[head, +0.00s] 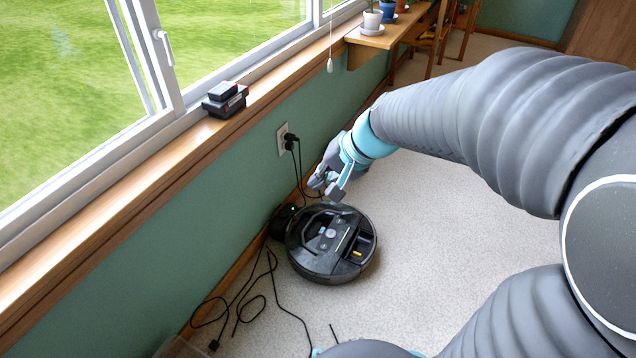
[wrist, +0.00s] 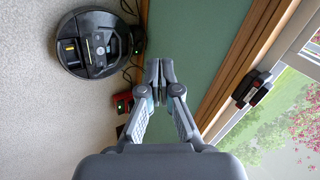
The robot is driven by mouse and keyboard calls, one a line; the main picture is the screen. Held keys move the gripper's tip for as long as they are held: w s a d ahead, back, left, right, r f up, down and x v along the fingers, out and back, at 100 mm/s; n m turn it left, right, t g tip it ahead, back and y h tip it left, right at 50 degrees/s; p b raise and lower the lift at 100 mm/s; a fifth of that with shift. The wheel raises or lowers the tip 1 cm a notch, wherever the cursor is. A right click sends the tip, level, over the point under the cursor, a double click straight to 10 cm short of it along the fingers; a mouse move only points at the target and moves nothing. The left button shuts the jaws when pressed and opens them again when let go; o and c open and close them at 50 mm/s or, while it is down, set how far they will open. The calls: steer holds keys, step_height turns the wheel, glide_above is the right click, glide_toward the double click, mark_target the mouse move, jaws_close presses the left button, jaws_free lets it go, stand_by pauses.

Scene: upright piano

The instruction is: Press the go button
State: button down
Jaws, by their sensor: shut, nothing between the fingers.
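A round black robot vacuum (head: 312,262) sits on the pale carpet by the green wall. A small round light spot, seemingly a button (head: 331,232), shows on its top; any go marking is too small to read. The vacuum also shows at the upper left of the wrist view (wrist: 83,63). My gripper (head: 331,187) is above and just beyond the vacuum in the head view, apart from it. In the wrist view, my gripper (wrist: 160,70) has its fingertips together and empty, in front of the wall and to the right of the vacuum.
A dark dock (head: 284,217) stands between vacuum and wall. Black cables (head: 265,285) run from the wall outlet (head: 283,139) and lie loose on the floor. A wooden windowsill (head: 190,150) holds a black device (head: 224,102). Carpet to the right is clear.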

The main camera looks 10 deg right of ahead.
steer(key=w+f+m+y+b, duration=0.15)
steer(key=w+f+m, duration=0.25)
steer(key=w+f, duration=0.45)
steer(key=m+t+h+b, duration=0.2)
steer(key=m+t+b, duration=0.1)
steer(key=m, duration=0.8)
glide_above(332, 234)
step_height(332, 234, down, 29)
steer(key=shift+f, duration=0.2)
steer(key=shift+f, duration=0.1)
steer(key=shift+w+f+b, duration=0.1)
steer(key=shift+f+b, duration=1.3)
steer(key=shift+f, duration=2.85)
steer(key=shift+f, duration=0.1)
steer(key=shift+f, duration=0.35)
